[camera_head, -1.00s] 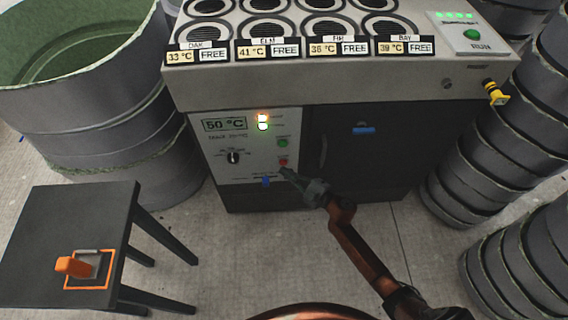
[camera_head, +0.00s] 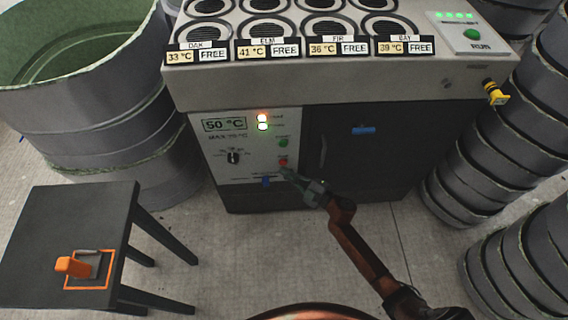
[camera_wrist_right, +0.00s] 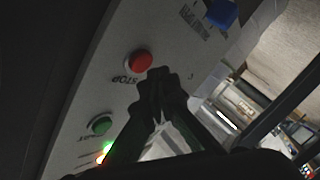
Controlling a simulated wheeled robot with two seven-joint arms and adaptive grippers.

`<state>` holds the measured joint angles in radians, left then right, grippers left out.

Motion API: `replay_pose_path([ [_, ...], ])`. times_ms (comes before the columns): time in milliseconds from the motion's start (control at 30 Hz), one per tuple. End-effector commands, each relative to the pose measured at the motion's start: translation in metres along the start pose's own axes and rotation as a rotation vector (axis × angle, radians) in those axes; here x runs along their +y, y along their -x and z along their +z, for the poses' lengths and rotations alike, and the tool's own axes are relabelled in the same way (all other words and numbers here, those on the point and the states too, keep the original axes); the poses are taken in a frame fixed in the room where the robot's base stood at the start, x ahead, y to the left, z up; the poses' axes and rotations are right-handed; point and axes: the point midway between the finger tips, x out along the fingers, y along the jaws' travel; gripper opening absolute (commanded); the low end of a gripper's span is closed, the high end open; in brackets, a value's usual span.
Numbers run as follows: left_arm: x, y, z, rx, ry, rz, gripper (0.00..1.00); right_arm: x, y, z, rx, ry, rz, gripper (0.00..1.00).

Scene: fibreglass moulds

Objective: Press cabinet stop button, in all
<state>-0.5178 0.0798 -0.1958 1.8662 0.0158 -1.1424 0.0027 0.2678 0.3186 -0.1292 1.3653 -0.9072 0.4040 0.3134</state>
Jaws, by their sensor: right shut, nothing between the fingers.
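The cabinet (camera_head: 352,150) stands in the middle of the head view, with a light control panel (camera_head: 217,172) on its front left. The red stop button (camera_head: 283,162) sits low on the panel, under a green button (camera_head: 283,142). In the right wrist view the red stop button (camera_wrist_right: 139,61) shows whole, with "STOP" printed beside it; the green button (camera_wrist_right: 100,125) is lower left. My right gripper (camera_head: 287,172) is shut and empty, its tips just below the stop button in the head view. In the wrist view the fingertips (camera_wrist_right: 158,75) are close beside it; contact cannot be told. My left gripper is not in view.
A black stool (camera_head: 75,220) with an orange-handled item (camera_head: 75,266) stands at lower left. A large grey mould (camera_head: 90,110) is at left, and stacked moulds (camera_head: 480,170) stand at right. The floor in front of the cabinet is clear.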

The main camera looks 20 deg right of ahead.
Motion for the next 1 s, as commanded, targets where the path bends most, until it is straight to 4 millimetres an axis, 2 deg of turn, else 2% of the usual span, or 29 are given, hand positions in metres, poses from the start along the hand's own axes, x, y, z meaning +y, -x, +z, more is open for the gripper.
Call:
replay_pose_path([
  [1000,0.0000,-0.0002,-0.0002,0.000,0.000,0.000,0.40,0.0063,-0.0088,0.0062,0.000,0.000,0.000,0.00],
])
